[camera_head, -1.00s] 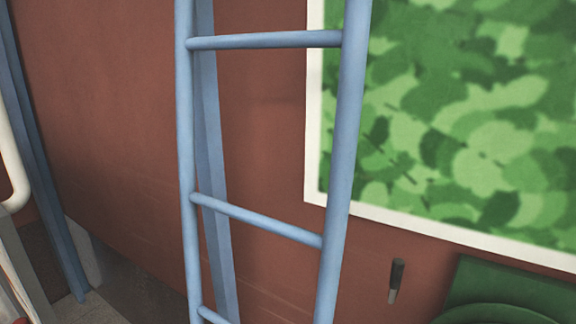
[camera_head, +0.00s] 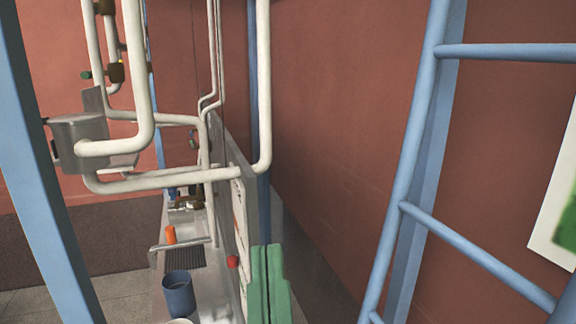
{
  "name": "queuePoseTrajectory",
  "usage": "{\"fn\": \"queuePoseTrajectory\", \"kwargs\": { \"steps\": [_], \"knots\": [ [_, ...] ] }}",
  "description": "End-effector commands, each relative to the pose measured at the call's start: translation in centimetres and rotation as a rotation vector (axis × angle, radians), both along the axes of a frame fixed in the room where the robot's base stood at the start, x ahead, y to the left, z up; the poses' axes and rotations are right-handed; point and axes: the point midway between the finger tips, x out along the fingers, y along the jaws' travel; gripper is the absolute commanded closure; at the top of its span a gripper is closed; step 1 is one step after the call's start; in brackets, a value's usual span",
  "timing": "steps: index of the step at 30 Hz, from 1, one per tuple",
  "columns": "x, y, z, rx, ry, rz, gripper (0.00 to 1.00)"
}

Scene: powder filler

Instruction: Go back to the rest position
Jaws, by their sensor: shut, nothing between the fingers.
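My gripper is not in view in the head camera, and no part of my arm can be made out. The view shows the powder filler area: a metal vessel (camera_head: 80,140) with white pipes (camera_head: 262,90) running around it at the left. Below the pipes is a bench (camera_head: 160,300) carrying a blue cup (camera_head: 178,293) and a small orange object (camera_head: 170,235).
A blue ladder (camera_head: 412,150) stands at the right in front of a red-brown wall (camera_head: 330,120). A blue post (camera_head: 40,170) crosses the left side. Green panels (camera_head: 266,285) stand at the bottom middle. Tiled floor (camera_head: 120,290) shows at lower left.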

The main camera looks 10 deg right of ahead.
Motion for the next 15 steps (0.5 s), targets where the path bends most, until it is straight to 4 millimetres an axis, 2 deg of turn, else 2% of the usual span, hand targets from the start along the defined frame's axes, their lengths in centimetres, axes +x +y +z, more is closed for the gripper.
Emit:
{"fn": "queuePoseTrajectory", "kwargs": {
  "steps": [1, 3, 6, 10, 12, 15],
  "knots": [
    [-0.8, 2.8, 1.4, 0.062, -0.038, 0.093, 1.00],
    [-0.8, 2.5, 5.8, 0.080, -0.039, 0.096, 1.00],
    [-0.7, 2.5, 9.2, 0.083, -0.035, 0.099, 1.00],
    [-0.7, 2.5, 12.7, 0.088, -0.033, 0.105, 1.00],
    [-0.7, 2.5, 13.8, 0.090, -0.031, 0.108, 1.00],
    [-0.7, 2.6, 14.4, 0.092, -0.031, 0.109, 1.00]
  ]
}}
